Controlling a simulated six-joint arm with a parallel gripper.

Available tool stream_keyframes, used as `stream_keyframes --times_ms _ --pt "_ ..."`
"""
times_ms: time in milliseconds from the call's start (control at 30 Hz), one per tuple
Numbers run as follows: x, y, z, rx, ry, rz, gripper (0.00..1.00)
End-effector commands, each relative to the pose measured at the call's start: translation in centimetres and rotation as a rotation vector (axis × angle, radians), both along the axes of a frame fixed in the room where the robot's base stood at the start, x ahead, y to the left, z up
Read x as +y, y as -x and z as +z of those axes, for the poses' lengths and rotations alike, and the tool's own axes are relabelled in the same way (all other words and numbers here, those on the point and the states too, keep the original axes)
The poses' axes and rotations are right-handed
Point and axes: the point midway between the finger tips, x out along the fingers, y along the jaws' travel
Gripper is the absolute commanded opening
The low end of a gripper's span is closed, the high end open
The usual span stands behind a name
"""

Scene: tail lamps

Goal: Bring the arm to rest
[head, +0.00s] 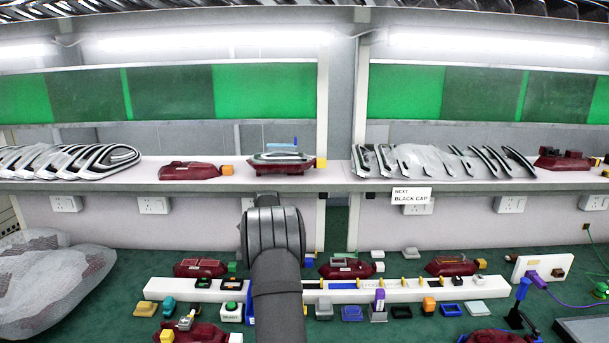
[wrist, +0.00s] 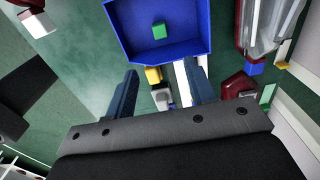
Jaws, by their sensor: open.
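My arm (head: 272,240) rises in the lower middle of the head view, in front of the long white rail. It hides part of the rail and the bench behind it. My gripper (wrist: 158,68) shows in the wrist view with its two dark fingers apart and nothing held between them. Beyond the fingertips is a blue tray (wrist: 118,28) with a green block (wrist: 158,30) in it. A small yellow piece (wrist: 153,76) shows between the fingers, apart from them as far as I can tell. The fingertips are hidden in the head view.
A white rail (head: 200,293) with small coloured parts crosses the green bench. Dark red lamp housings (head: 200,268) stand behind it. A wrapped bundle (head: 50,285) lies at left. The shelf (head: 225,186) above holds lamp parts. A sign (head: 411,195) reads BLACK CAP.

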Motion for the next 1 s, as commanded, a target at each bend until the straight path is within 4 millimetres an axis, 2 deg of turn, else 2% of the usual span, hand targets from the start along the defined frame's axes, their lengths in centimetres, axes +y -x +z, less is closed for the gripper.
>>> stream_keyframes --times_ms 100,433,500,1000 --pt "0.0 -0.1 2.5 -0.004 -0.001 0.0 0.5" --pt "0.0 0.0 9.0 -0.002 0.0 0.0 0.5" --pt "0.0 0.1 6.7 0.006 0.001 0.0 0.5" --pt "0.0 0.0 -3.4 0.003 0.001 0.0 0.5"
